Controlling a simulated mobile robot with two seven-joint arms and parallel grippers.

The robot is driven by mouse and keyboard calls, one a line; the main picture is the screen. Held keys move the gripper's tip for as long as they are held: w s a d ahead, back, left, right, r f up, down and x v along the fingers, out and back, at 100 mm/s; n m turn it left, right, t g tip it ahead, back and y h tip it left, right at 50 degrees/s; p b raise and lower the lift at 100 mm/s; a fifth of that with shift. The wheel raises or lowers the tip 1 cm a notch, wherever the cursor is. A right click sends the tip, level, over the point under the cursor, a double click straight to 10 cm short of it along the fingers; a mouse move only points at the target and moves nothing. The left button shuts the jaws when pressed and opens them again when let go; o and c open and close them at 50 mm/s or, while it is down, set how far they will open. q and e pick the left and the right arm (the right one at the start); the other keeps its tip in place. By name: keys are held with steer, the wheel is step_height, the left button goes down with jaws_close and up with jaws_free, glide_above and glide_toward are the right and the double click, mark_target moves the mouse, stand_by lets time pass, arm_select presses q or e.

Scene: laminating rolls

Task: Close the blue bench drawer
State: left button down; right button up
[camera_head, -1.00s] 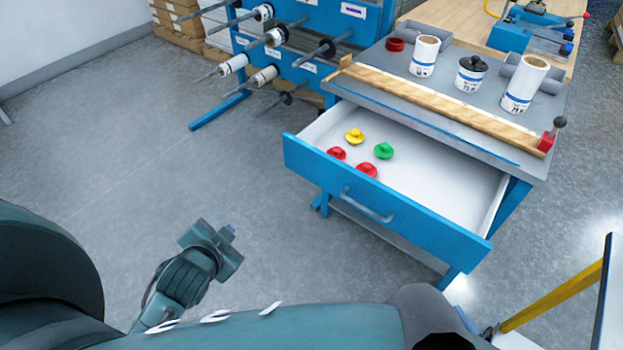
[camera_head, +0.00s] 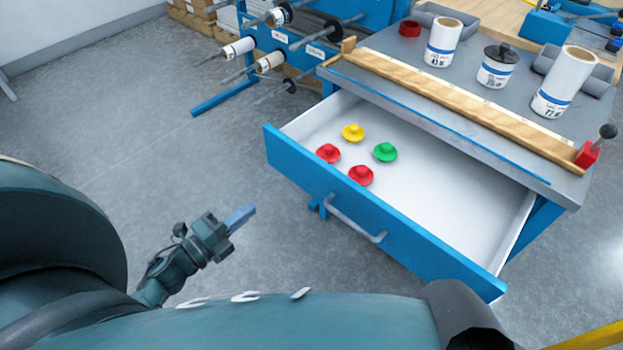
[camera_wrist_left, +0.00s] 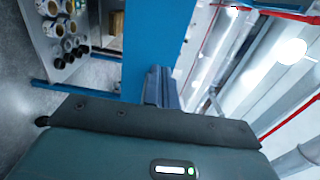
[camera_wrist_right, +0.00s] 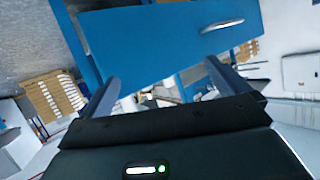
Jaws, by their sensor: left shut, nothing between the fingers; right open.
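The blue bench drawer (camera_head: 370,215) is pulled well out of the bench, with a grey bar handle (camera_head: 352,218) on its front. Several red, yellow and green knobbed pieces (camera_head: 353,132) lie inside it on the white floor. My left gripper (camera_head: 240,216) is shut and empty, to the left of the drawer front and apart from it. Its closed fingers also show in the left wrist view (camera_wrist_left: 160,88). My right gripper (camera_wrist_right: 160,85) is open and empty in the right wrist view, with a blue panel with a handle (camera_wrist_right: 170,42) ahead of it. The right gripper is hidden in the head view.
The grey bench top (camera_head: 400,45) holds white rolls (camera_head: 565,80), a wooden strip (camera_head: 450,100) and a red clamp-like block (camera_head: 588,153). A blue rack with rolls on rods (camera_head: 290,45) stands behind left. The floor left of the drawer is clear.

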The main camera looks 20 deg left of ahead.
mark_target(302, 172)
arm_select(q)
steer(key=x, duration=0.4)
steer(key=f+x, duration=0.1)
steer(key=x, duration=0.9)
steer(key=shift+w+d+f, duration=0.1)
steer(key=shift+w+f, duration=0.05)
steer(key=shift+w, duration=0.05)
